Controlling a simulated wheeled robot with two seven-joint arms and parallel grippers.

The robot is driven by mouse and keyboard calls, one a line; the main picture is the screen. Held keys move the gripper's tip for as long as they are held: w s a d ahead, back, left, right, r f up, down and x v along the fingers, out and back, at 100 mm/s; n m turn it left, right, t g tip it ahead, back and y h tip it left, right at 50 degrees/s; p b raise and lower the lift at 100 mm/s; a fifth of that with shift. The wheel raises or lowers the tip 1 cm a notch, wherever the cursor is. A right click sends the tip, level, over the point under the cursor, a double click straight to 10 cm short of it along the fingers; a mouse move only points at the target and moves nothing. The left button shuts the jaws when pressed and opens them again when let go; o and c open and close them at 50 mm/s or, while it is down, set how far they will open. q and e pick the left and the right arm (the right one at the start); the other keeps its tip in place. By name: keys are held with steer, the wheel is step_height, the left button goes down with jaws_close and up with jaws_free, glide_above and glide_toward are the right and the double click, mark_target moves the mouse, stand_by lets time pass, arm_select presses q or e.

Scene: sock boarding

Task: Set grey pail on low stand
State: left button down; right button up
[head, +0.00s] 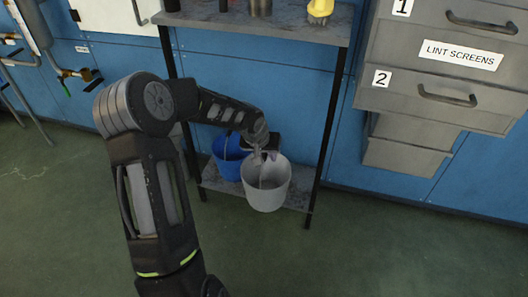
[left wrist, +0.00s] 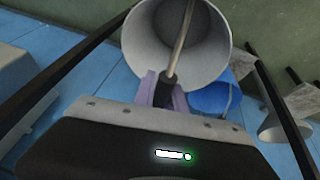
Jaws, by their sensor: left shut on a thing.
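The grey pail (head: 268,190) hangs from my left gripper (head: 262,157) at the front of the low stand. In the left wrist view, the pail (left wrist: 150,45) lies just past the fingers, and its handle runs into them. My left gripper (left wrist: 165,88) is shut on that handle. The stand's grey lower shelf (head: 212,180) lies behind and below the pail. Whether the pail's base touches the shelf I cannot tell. My right gripper is in neither view.
A blue pail (head: 226,158) stands on the lower shelf, just left of the grey pail. The upper shelf (head: 255,24) holds several items, including a yellow one (head: 320,10). Dark posts flank the stand. Grey drawers (head: 440,100) are at the right. The green floor in front is clear.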

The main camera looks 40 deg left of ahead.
arm_select(q)
steer(key=d+r+m+h, duration=0.2)
steer(key=d+r+m, duration=0.3)
steer(key=d+r, duration=1.3)
steer(key=d, duration=0.2)
steer(key=shift+s+d, duration=0.35)
steer(key=shift+s, duration=0.05)
steer(key=shift+a, duration=0.1)
